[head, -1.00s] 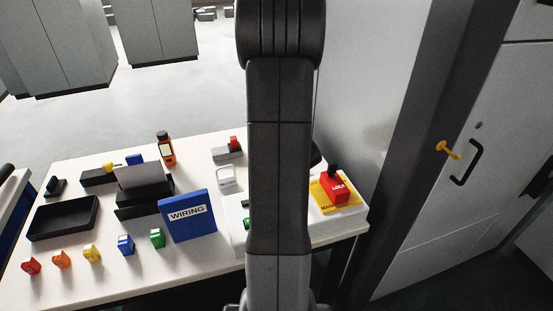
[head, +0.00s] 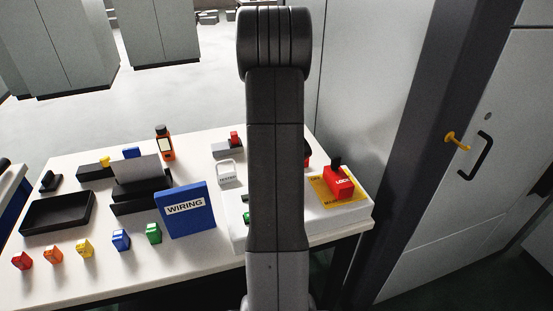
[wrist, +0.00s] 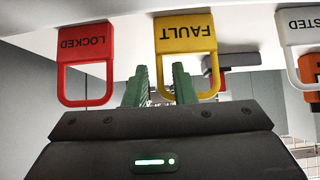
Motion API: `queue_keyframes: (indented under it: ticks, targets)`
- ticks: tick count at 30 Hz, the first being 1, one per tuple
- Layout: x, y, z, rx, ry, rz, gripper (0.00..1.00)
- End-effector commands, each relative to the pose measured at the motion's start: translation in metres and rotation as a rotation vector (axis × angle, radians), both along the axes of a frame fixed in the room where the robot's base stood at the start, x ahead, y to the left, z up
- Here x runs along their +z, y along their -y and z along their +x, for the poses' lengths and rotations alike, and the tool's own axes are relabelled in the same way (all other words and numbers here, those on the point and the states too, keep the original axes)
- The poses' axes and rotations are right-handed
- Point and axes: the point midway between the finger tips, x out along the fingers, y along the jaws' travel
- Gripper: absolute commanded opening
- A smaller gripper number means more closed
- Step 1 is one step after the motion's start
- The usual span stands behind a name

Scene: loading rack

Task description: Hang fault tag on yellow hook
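The yellow fault tag (wrist: 186,38) shows upside down in the wrist view, with its lettered plate at the top and its loop hanging lower in the picture. My gripper (wrist: 158,88) has its two green fingers apart. The left bar of the loop shows in the gap between them, and the right finger overlaps the loop's opening. I cannot tell whether the fingers touch the tag. In the head view my arm hides the gripper and the fault tag. The yellow hook (head: 457,139) sticks out at the right, beside a door with a black handle.
A red LOCKED tag (wrist: 86,42) and a white TESTED tag (wrist: 300,28) flank the fault tag. The table holds a blue WIRING binder (head: 186,211), a black tray (head: 60,226), several coloured blocks and a red LOCK box (head: 338,184). A dark post (head: 440,110) stands left of the door.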

Motion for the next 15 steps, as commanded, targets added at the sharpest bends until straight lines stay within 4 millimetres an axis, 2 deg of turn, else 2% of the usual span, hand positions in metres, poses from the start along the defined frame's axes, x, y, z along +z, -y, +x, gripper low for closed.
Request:
queue_keyframes:
  ticks: [3, 10, 15]
  targets:
    - [0.0002, 0.0, -0.0001, 0.0, 0.0, 0.0, 0.24]
    - [0.0002, 0.0002, -0.0002, 0.0, 0.0, 0.0, 0.01]
    - [0.0027, 0.0002, 0.0, 0.0, 0.0, 0.0, 0.0]
